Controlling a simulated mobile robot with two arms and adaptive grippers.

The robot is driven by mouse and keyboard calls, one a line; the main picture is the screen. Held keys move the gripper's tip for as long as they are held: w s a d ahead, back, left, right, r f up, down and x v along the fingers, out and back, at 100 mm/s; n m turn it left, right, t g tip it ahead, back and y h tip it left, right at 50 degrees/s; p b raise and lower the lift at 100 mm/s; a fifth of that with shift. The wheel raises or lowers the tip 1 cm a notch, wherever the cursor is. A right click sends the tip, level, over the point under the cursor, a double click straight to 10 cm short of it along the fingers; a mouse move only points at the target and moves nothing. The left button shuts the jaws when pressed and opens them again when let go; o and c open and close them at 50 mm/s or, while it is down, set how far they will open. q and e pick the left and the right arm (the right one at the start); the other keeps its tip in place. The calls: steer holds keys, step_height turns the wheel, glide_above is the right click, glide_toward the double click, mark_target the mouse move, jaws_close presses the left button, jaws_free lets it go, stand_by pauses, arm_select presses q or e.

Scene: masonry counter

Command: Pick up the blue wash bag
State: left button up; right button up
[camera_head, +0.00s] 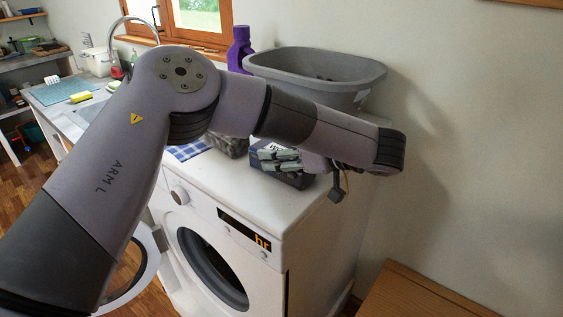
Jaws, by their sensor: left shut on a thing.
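The blue wash bag (297,181) is a dark blue, boxy thing with a pale label on the white top of the washing machine (323,196), near its right end. My left arm reaches in from the left, across the machine. My left gripper (281,160) points left, with its pale fingers shut on the bag's upper part. The fingers hide part of the bag. I cannot tell whether the bag's underside still touches the machine top. My right gripper is not in view.
A large grey tub (315,66) and a purple bottle (240,50) stand behind the bag. A blue checked cloth (187,151) and a dark speckled item (228,146) lie left of it. The machine's round door (140,272) hangs open. A wall borders the right side.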

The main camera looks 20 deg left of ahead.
arm_select(q)
steer(key=c, duration=0.5)
steer(key=shift+o, duration=0.2)
steer(key=shift+r, duration=0.1)
